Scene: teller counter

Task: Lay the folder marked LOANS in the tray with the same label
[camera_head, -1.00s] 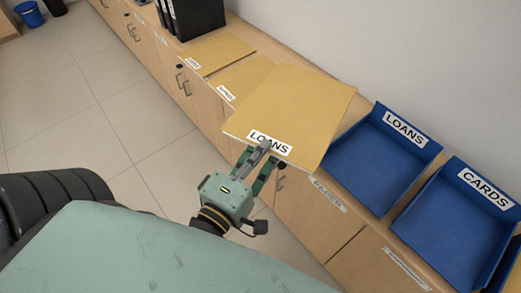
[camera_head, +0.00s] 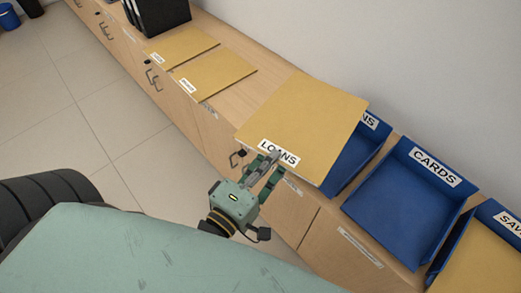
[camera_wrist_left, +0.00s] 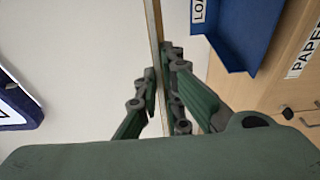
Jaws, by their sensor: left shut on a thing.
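The tan LOANS folder (camera_head: 305,118) is held at its labelled edge by my left gripper (camera_head: 270,168), which is shut on it. The folder hangs over the counter and covers much of the blue LOANS tray (camera_head: 352,160), so only the tray's right part and the end of its label show. I cannot tell whether the folder touches the tray. In the left wrist view the folder (camera_wrist_left: 155,25) shows edge-on between the fingers, with the LOANS tray (camera_wrist_left: 243,30) beside it, apart from it there. My right gripper is not in view.
The blue CARDS tray (camera_head: 405,195) looks empty, right of the LOANS tray. A further tray (camera_head: 503,222), label partly cut off, holds a tan folder (camera_head: 478,262). Two tan folders (camera_head: 180,45) (camera_head: 213,73) lie on the counter (camera_head: 262,80) at the left, near black binders (camera_head: 160,12).

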